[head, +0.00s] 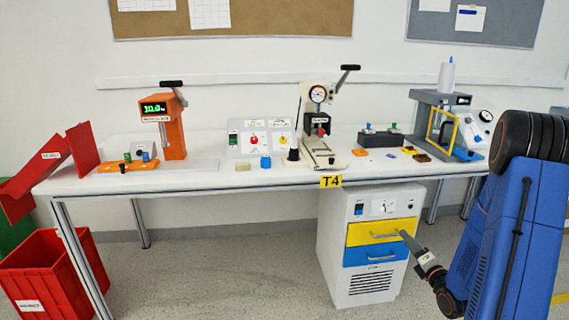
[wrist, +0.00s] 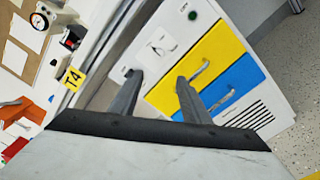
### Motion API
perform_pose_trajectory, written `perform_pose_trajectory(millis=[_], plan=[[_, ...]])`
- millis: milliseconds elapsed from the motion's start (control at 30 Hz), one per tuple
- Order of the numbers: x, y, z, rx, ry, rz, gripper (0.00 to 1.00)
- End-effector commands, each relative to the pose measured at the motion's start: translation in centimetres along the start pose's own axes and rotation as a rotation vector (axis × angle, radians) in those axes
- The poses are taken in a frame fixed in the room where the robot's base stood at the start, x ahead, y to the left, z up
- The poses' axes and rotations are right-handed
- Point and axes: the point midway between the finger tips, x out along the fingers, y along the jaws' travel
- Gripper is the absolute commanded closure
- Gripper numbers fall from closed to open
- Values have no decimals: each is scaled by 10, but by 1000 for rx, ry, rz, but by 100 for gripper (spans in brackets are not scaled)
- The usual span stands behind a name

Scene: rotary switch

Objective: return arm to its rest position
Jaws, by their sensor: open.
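My arm, blue with black joints, fills the right of the head view. My gripper (head: 406,238) is in front of the right edge of the white cabinet (head: 335,248), near the yellow drawer. In the wrist view my gripper (wrist: 158,78) has its two grey fingers apart, with nothing between them. The rotary switch (head: 384,207) is on the cabinet's upper panel, above the yellow drawer. It also shows in the wrist view (wrist: 157,47), tilted, beyond the fingers. The fingers appear apart from the cabinet, though the exact distance is hard to tell.
The white workbench (head: 220,181) stands above the cabinet, with an orange device (head: 173,130), a gauge press (head: 318,120) and a grey press (head: 440,115) on it. A red bin (head: 45,270) stands at lower left. The floor (head: 220,260) between bin and cabinet is clear.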

Motion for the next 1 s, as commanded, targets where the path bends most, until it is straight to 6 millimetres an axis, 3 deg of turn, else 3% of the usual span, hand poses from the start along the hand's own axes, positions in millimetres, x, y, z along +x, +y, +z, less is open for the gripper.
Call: perform_pose_trajectory(millis=[200,467,767,1000], plan=[[12,27,-1,124,37,-119,57],[10,59,-2,337,24,-301,57],[-16,103,-6,620,-61,-492,57],[-54,139,-14,872,-164,-627,57]])
